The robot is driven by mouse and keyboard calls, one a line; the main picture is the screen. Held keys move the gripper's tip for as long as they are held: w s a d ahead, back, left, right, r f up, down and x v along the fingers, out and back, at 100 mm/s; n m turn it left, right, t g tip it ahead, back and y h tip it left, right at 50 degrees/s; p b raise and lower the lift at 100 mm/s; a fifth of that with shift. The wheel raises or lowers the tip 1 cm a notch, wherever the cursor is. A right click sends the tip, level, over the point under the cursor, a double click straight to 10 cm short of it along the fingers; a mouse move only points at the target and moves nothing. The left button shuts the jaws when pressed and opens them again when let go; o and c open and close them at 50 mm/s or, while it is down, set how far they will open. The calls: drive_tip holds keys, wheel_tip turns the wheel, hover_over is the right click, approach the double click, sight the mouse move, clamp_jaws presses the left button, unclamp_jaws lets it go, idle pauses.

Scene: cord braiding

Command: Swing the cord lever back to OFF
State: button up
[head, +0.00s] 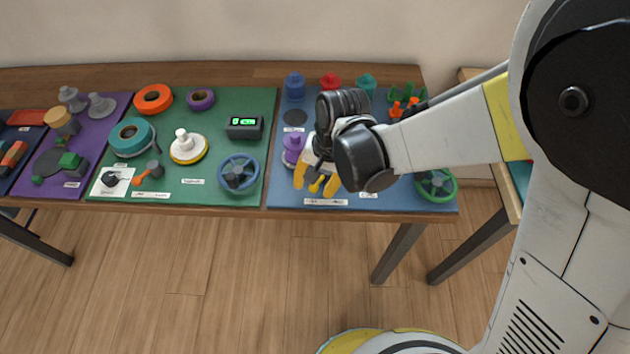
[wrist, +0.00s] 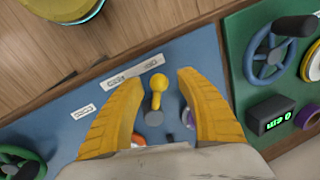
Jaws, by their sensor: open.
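A small lever with a yellow knob (wrist: 158,82) stands on a grey base (wrist: 154,118) on the blue board. In the head view its yellow knob (head: 314,187) shows just at my fingertips. My gripper (head: 316,184) is open, its two yellow fingers reaching down over the front of the blue board. In the wrist view my gripper (wrist: 165,76) has one finger on each side of the lever, with a gap on both sides. A white label (wrist: 132,70) lies beside the lever; its writing is too small to read.
A purple spool (head: 292,150) stands close left of my gripper. A green handwheel (head: 436,186) is at the blue board's right end. The green board (head: 212,106) carries a blue handwheel (head: 238,172), a display (head: 244,128) and an orange lever (head: 149,172).

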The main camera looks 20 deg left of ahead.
wheel_tip(320, 180, up, 12)
drive_tip(key=d, duration=0.2)
drive_tip(key=shift+d, duration=0.15)
drive_tip(key=shift+f, duration=0.15)
drive_tip(key=s+d+r+t, duration=0.1)
drive_tip(key=d+r+t, duration=0.1)
drive_tip(key=d, duration=0.7)
drive_tip(key=s+d+r+t+h, duration=0.1)
drive_tip(key=d+r+t, duration=0.1)
drive_tip(key=d, duration=0.8)
drive_tip(key=s+d+r+t+h, duration=0.1)
drive_tip(key=s+d+r+t, duration=0.1)
drive_tip(key=d, duration=0.7)
drive_tip(key=shift+d+r+t, duration=0.3)
drive_tip(key=shift+r+t, duration=0.05)
drive_tip(key=shift+t, duration=0.25)
